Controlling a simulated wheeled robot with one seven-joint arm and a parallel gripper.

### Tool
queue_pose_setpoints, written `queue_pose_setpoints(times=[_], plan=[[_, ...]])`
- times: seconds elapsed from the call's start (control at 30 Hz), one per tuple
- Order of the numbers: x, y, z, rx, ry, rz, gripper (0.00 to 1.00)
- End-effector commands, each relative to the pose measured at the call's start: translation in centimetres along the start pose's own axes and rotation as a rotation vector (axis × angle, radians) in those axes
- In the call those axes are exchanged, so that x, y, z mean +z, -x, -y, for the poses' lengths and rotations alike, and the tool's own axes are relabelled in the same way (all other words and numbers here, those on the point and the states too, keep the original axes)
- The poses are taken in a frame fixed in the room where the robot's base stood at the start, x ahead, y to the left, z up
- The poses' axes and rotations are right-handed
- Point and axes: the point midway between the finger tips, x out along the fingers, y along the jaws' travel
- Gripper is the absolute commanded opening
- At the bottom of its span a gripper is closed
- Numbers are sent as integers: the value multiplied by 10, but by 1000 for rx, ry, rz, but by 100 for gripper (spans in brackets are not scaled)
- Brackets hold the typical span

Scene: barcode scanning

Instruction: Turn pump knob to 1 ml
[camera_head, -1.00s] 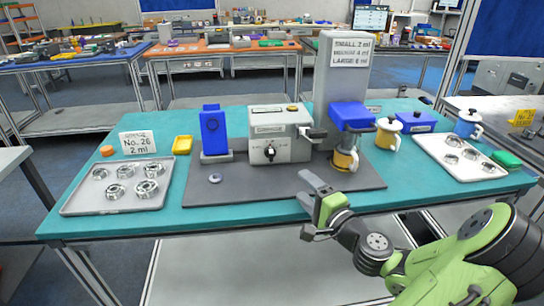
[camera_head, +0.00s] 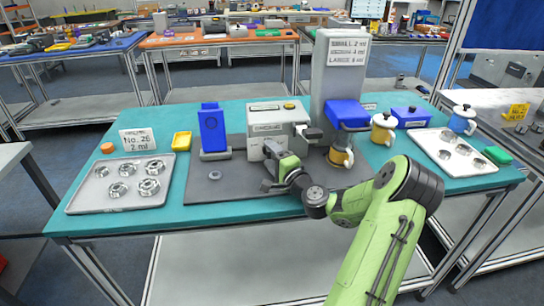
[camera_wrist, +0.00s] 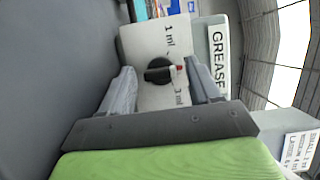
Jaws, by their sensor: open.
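The pump is a light grey box (camera_head: 262,118) on a dark mat in the head view. In the wrist view its panel (camera_wrist: 150,40) shows sideways, with "1 ml" and "3 ml" labels and "GREASE" lettering. Its black knob (camera_wrist: 158,71) has a red-and-white pointer mark aimed right in the picture, between the two labels. My gripper (camera_wrist: 160,68) is open, with one finger on each side of the knob and gaps showing; contact cannot be told. In the head view my gripper (camera_head: 270,166) is in front of the pump and hides the knob.
A blue upright device (camera_head: 212,130) stands left of the pump. A tall grey dispenser (camera_head: 340,75) with a blue head and a mug stands right. Trays of metal parts (camera_head: 82,203) lie at both ends.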

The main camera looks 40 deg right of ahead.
Motion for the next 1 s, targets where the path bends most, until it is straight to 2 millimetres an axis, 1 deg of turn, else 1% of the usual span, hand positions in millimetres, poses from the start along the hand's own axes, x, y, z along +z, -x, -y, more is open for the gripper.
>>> queue_pose_setpoints(times=[0.07, 0.4, 0.73, 0.87, 1.0], plan=[[0, 0, 0, 0, 0, 0, 61], [0, 1, 0, 1, 1, 1, 9], [0, 1, 0, 19, 46, 1, 8], [0, 1, 1, 46, 109, 2, 8], [1, 0, 2, 86, 209, 3, 8]])
